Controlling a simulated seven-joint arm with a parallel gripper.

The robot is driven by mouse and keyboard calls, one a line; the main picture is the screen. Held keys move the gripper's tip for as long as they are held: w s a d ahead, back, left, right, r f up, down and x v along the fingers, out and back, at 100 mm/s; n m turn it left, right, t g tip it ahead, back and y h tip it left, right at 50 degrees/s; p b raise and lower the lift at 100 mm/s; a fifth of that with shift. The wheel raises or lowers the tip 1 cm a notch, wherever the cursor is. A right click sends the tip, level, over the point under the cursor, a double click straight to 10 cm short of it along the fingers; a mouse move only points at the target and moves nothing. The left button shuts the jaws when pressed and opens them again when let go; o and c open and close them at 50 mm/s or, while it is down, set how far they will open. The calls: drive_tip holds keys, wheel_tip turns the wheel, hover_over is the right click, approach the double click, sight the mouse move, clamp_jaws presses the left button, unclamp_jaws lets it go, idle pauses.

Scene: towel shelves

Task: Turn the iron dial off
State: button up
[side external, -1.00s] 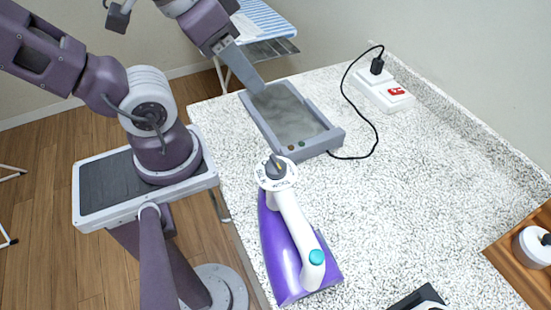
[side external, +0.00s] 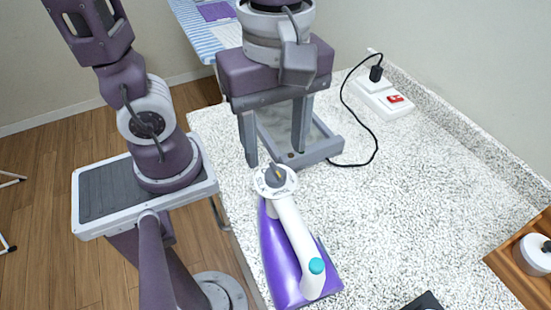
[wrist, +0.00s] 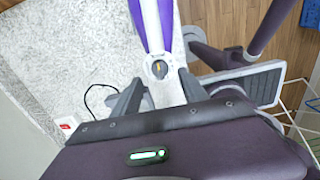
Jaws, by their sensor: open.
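The purple and white iron (side external: 292,245) lies on the speckled countertop. Its round dial (side external: 275,178) has a white labelled ring and a grey knob with a yellow mark, facing up at the end nearest my gripper. The dial also shows in the wrist view (wrist: 159,69). My gripper (side external: 275,160) is open and empty, pointing down above the tray side of the dial. In the wrist view the dial appears between and beyond the two fingers (wrist: 150,98). I cannot read the dial's setting.
A grey tray (side external: 326,147) sits behind the iron, partly hidden by my gripper. A black cord (side external: 374,130) runs to a white power strip with a red switch (side external: 394,100). A wooden box (side external: 520,262) stands at right. The counter's middle right is clear.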

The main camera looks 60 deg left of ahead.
sight(275, 169)
wheel_tip(275, 169, down, 5)
drive_tip(key=shift+r, duration=0.2)
clamp_jaws()
drive_tip(key=shift+m, duration=0.3)
